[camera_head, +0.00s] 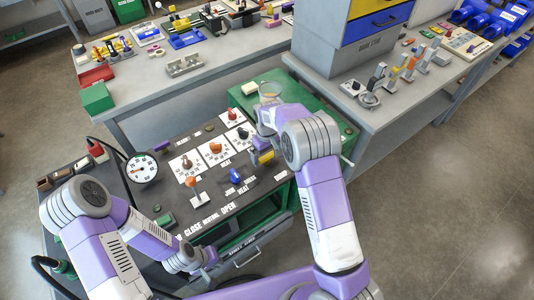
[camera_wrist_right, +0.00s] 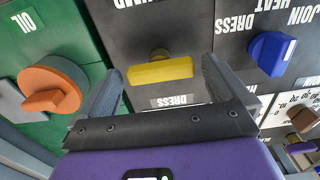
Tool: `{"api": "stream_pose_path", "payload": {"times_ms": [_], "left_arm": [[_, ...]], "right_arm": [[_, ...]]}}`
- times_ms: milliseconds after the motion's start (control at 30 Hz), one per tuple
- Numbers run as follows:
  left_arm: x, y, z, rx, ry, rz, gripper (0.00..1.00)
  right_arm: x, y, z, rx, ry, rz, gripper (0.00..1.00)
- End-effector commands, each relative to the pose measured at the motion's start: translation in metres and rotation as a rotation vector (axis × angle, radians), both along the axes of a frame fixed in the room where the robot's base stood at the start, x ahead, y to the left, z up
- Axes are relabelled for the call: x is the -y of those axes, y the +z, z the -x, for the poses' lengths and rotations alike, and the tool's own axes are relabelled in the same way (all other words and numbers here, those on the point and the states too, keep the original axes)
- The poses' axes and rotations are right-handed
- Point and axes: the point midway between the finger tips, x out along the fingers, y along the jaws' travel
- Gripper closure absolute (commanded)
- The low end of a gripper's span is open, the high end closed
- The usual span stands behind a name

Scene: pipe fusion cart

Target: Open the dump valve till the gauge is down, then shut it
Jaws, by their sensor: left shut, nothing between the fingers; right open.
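The round white pressure gauge (camera_head: 141,168) stands at the left of the dark cart panel; its reading is too small to tell. My right gripper (camera_wrist_right: 162,72) is open, its fingers on either side of a yellow bar handle (camera_wrist_right: 160,71) on the dark panel. I cannot tell whether they touch it. In the head view the yellow handle (camera_head: 263,157) shows just below my right wrist. No readable label names the dump valve. My left gripper (camera_head: 208,257) is shut and empty near the cart's front edge, below the CLOSE NEUTRAL OPEN lettering.
A blue knob (camera_wrist_right: 272,53) is right of the yellow handle, and an orange round knob (camera_wrist_right: 52,86) marked OIL is on the green part. An orange-topped lever (camera_head: 191,182) and several knobs on white plates stand on the panel. Benches with tools are behind and at right.

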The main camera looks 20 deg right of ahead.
Motion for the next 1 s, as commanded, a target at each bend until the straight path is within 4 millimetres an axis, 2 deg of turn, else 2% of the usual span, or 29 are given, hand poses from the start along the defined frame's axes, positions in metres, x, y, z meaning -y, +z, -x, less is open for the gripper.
{"api": "stream_pose_path", "payload": {"times_ms": [100, 433, 767, 1000], "left_arm": [[0.0000, 0.0001, -0.0001, 0.000, 0.000, 0.000, 1.00], [0.0001, 0.0001, 0.0000, 0.000, 0.000, 0.000, 1.00], [0.0000, 0.0020, 0.0000, 0.000, 0.000, 0.000, 1.00], [0.0000, 0.0067, -0.0001, 0.000, 0.000, 0.000, 1.00]], "right_arm": [[0.0001, 0.0002, 0.0001, 0.000, 0.000, 0.000, 0.02], [0.0001, 0.0005, 0.0000, 0.000, 0.000, 0.000, 0.51], [0.0001, 0.0011, 0.0000, 0.000, -0.050, 0.000, 0.51], [0.0002, 0.0017, -0.0001, 0.000, -0.201, 0.000, 0.51]]}}
